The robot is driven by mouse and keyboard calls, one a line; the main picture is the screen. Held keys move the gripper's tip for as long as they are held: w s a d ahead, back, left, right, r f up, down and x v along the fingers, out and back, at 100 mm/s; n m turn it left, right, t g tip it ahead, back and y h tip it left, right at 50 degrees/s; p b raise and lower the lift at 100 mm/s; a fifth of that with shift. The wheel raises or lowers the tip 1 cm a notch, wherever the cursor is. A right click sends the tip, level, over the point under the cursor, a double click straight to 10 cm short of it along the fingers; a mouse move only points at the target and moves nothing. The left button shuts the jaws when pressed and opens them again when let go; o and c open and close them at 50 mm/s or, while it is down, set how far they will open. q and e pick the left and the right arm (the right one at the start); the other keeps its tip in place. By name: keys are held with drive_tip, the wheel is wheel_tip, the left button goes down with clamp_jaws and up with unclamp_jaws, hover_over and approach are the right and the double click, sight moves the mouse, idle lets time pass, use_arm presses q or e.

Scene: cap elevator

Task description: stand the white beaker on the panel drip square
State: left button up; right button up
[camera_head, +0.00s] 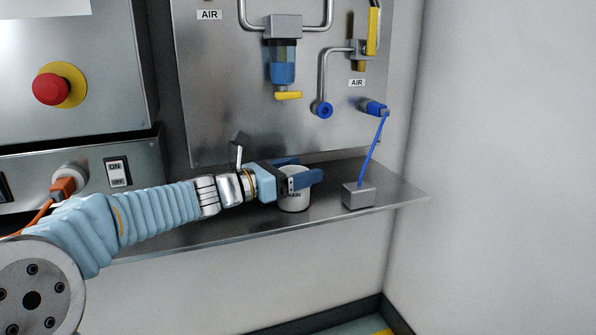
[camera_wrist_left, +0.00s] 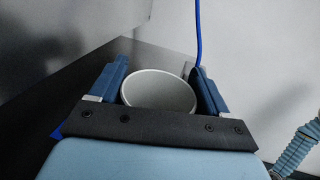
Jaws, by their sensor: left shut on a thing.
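The white beaker (camera_head: 293,201), with dark lettering ending in "AIN", is upright at the steel shelf under the panel. My left gripper (camera_head: 300,176) is shut on it, with its blue fingers on either side near the rim. In the left wrist view the beaker's open mouth (camera_wrist_left: 158,92) shows between the two fingers. I cannot tell whether its base touches the shelf or hangs just above it. No drip square can be made out; the beaker and gripper may hide it. My right gripper is not in view.
The steel shelf (camera_head: 235,228) runs below the panel (camera_head: 225,100). A grey block (camera_head: 358,195) with a blue cable (camera_head: 373,150) stands right of the beaker. A filter bowl with a yellow lever (camera_head: 288,96) hangs above.

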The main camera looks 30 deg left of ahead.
use_arm(q)
drive_tip(key=o, duration=1)
hover_over(238, 222)
drive_tip(key=shift+d+f+p, duration=0.1)
drive_tip(key=shift+p, duration=0.2)
